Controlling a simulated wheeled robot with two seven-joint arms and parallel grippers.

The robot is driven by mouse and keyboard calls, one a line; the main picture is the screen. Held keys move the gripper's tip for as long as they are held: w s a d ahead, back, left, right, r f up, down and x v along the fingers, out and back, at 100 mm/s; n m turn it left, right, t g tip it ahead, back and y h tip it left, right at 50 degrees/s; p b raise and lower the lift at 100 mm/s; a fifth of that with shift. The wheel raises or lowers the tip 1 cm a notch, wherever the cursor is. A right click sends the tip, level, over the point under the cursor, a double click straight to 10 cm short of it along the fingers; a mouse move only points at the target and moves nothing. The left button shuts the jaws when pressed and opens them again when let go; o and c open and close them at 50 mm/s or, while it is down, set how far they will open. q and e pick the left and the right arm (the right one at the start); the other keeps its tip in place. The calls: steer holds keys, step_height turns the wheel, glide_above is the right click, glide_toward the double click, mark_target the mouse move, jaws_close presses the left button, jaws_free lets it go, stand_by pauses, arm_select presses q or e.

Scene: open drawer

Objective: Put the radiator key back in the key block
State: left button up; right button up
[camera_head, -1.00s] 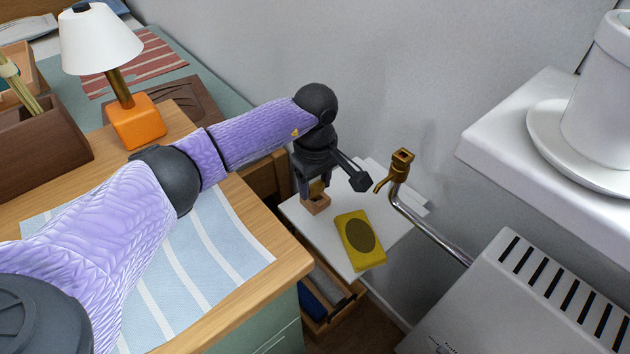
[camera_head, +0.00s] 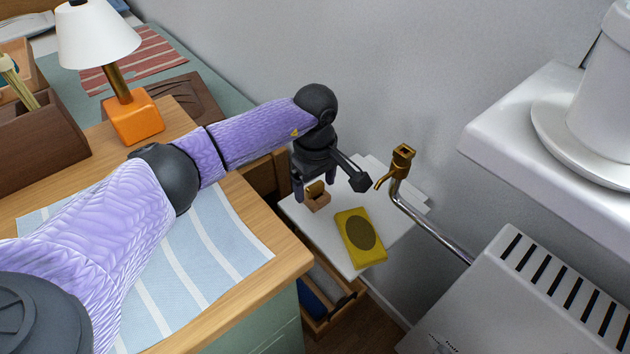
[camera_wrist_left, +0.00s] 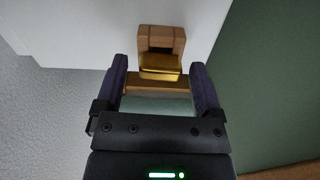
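The key block (camera_head: 318,203) is a small wooden block on a white surface below my left gripper; it also shows in the wrist view (camera_wrist_left: 177,37). The brass radiator key (camera_head: 315,188) is at the block, and its gold plate shows in the wrist view (camera_wrist_left: 160,67). A dark opening in the block shows beyond it; how deep the key sits is hidden. My left gripper (camera_head: 313,190) is open, with its fingers (camera_wrist_left: 158,78) spread apart on either side of the key. My right gripper is not in view.
A yellow box (camera_head: 360,238) with a dark oval lies beside the block. A brass fitting (camera_head: 402,160) on a metal pipe stands to the right, above the white radiator (camera_head: 530,300). A white shelf (camera_head: 500,130) juts out at right. An open drawer (camera_head: 330,300) is below.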

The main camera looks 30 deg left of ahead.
arm_select(q)
steer(key=shift+o, duration=0.2)
steer(key=shift+r, duration=0.1)
step_height(320, 180, up, 9)
steer(key=p, duration=0.4)
steer(key=shift+p, duration=0.4)
steer(key=shift+r, duration=0.4)
